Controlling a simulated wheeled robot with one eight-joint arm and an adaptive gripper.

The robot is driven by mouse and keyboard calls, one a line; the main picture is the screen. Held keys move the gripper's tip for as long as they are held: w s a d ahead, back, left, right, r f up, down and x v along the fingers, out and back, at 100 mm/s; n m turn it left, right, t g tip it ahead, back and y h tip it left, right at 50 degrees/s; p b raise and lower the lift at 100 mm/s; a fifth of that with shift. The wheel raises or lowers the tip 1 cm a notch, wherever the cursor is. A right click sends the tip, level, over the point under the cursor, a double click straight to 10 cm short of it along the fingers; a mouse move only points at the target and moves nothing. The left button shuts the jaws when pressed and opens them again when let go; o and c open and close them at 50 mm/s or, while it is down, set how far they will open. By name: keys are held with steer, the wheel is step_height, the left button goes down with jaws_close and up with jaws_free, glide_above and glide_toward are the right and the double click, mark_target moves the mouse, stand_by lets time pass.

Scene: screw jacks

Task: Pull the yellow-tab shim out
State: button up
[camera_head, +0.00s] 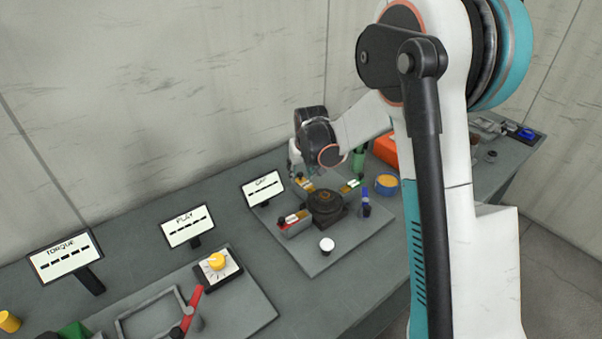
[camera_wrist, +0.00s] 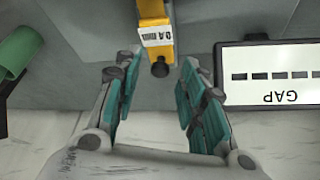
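The yellow-tab shim (camera_wrist: 153,12) shows at the top middle of the wrist view, with a white label and a dark round knob at its near end. My gripper (camera_wrist: 158,68) is open, with teal-padded fingers on either side of the knob end and a gap on both sides. In the head view my gripper (camera_head: 299,166) is above the back of the jack plate, partly hidden by my wrist. How deep the shim sits is hidden.
A red-tab block (camera_head: 293,221), a green-tab piece (camera_head: 350,186) and a blue piece (camera_head: 365,202) surround the jack. The GAP display (camera_head: 263,188) stands close by and shows dashes; it is also right of my fingers in the wrist view (camera_wrist: 270,75). A green cylinder (camera_wrist: 18,52) is at left.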

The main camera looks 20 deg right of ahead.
steer(key=shift+f, duration=0.2)
jaws_close()
